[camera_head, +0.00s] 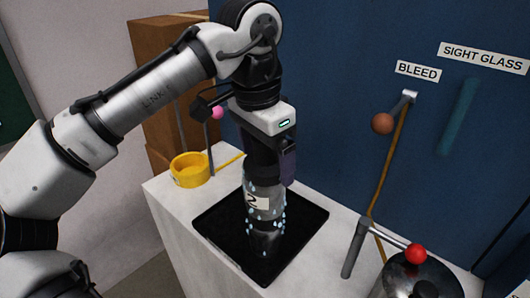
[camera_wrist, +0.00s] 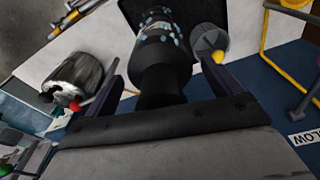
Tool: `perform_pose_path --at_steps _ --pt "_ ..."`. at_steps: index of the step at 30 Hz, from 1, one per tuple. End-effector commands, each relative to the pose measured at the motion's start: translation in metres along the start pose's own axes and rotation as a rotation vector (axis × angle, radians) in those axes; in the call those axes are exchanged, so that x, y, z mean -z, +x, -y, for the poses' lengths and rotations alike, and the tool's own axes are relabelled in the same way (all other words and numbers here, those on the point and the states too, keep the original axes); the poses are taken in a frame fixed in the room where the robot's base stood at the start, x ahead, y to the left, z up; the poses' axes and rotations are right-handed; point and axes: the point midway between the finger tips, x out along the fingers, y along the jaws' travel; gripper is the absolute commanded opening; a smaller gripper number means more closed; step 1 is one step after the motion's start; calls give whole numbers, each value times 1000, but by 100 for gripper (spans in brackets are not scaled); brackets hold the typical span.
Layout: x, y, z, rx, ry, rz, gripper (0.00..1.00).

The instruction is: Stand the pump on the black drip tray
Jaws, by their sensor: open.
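The pump (camera_head: 263,205) is a dark grey upright cylinder with a white label and pale blue beads on it. Its lower end appears to rest on the black drip tray (camera_head: 213,238), near the middle. My gripper (camera_head: 272,172) is directly above, pointing down, with its jaws around the pump's black upper part. In the wrist view the pump (camera_wrist: 160,65) lies between the two dark fingers, with a gap visible on each side. The jaws are open. The exact contact of the pump's base with the tray is hard to make out.
A yellow cup (camera_head: 190,170) stands at the white counter's back left. At the right are a grey metal canister (camera_head: 415,278) and a lever with a red knob (camera_head: 415,253). An orange hose (camera_head: 389,170) hangs along the blue wall behind, below a brown ball handle (camera_head: 382,123).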

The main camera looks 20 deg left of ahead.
Motion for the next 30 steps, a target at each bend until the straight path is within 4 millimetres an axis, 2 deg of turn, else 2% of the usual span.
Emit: perform_pose_path --at_steps 4,8,24,30 --pt "0 -3 0 1 -1 0 91" --pt "1 -16 0 -1 1 0 91" --pt "1 -96 0 -2 1 -1 91" --pt "1 -116 0 -1 0 -1 91"
